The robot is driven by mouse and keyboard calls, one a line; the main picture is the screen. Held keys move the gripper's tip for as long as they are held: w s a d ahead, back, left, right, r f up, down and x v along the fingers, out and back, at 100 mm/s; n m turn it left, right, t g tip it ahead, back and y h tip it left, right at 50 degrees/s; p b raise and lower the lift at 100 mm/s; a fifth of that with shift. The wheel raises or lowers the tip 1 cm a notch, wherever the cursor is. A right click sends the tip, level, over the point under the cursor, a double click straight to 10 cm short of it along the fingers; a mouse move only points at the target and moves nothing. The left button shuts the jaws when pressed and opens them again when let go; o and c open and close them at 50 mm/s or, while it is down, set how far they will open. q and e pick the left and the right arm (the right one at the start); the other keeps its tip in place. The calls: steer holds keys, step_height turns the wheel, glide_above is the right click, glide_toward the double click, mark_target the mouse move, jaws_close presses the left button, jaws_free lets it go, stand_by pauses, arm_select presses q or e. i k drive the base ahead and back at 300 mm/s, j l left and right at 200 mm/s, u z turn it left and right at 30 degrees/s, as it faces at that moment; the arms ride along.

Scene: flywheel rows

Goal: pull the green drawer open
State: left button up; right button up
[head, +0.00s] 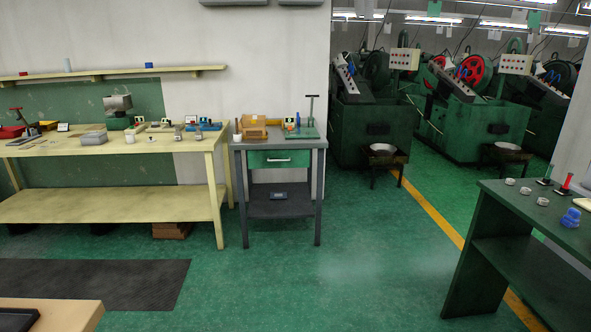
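The green drawer (268,159) sits under the top of a small grey table (238,146) against the wall, left of centre. Its front looks flush with the table's frame, so the drawer appears closed. Neither of my grippers shows in the head view.
A wooden box (253,128) and a green-based tool stand on the grey table. A long cream workbench (120,150) adjoins it on the left. Green floor (330,260) lies clear in front. A dark green table (490,215) stands at right, machines behind.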

mark_target(266, 159)
steer(key=i, duration=1.3)
steer(key=i+l+u, duration=0.1)
steer(key=i+u, duration=0.15)
steer(key=i, duration=0.4)
steer(key=i+l+u, duration=0.25)
steer(key=i, duration=0.35)
steer(key=i+u, duration=0.2)
steer(key=i, duration=0.65)
